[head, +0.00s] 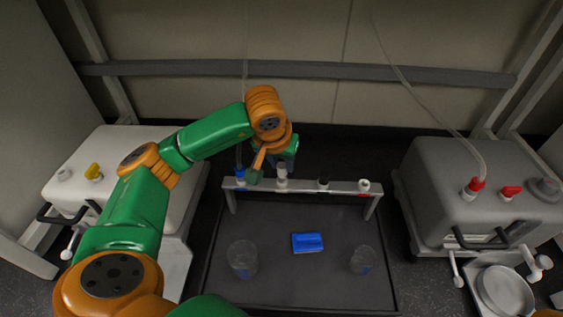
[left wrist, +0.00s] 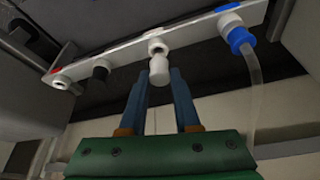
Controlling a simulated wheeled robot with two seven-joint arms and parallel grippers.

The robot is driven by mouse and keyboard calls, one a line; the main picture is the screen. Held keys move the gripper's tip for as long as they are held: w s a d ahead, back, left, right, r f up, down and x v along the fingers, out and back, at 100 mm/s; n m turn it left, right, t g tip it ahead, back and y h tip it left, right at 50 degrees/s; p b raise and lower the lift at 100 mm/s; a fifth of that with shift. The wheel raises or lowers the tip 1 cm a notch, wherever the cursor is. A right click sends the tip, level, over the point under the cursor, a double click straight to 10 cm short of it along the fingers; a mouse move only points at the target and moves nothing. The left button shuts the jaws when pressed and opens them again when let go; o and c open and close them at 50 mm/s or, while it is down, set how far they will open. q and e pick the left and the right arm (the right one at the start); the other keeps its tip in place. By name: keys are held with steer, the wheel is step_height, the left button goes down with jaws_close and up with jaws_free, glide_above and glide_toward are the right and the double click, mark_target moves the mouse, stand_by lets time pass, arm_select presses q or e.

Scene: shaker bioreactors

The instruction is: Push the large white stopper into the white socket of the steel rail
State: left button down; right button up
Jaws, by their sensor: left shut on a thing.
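The steel rail (head: 303,187) stands on two legs and carries a row of sockets. The white socket (head: 282,184) is second from the left in the head view; it also shows in the left wrist view (left wrist: 157,46). My left gripper (head: 274,169) is over the rail, shut on the large white stopper (head: 282,169). In the left wrist view the stopper (left wrist: 159,73) sits between the fingertips, lined up with the white socket and very close to it. I cannot tell whether they touch. My right gripper is not in view.
A blue connector with a tube (head: 240,174) sits at the rail's left end, a black socket (head: 323,184) and a white piece (head: 364,185) to the right. Two glass vessels and a blue block (head: 307,243) are on the dark tray. White and grey machines stand either side.

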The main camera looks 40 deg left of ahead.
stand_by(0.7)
arm_select(q)
steer(key=shift+f+b, duration=0.6)
steer(key=shift+f, duration=0.55)
stand_by(0.7)
steer(key=c, duration=0.5)
jaws_free()
steer(key=shift+c, duration=0.2)
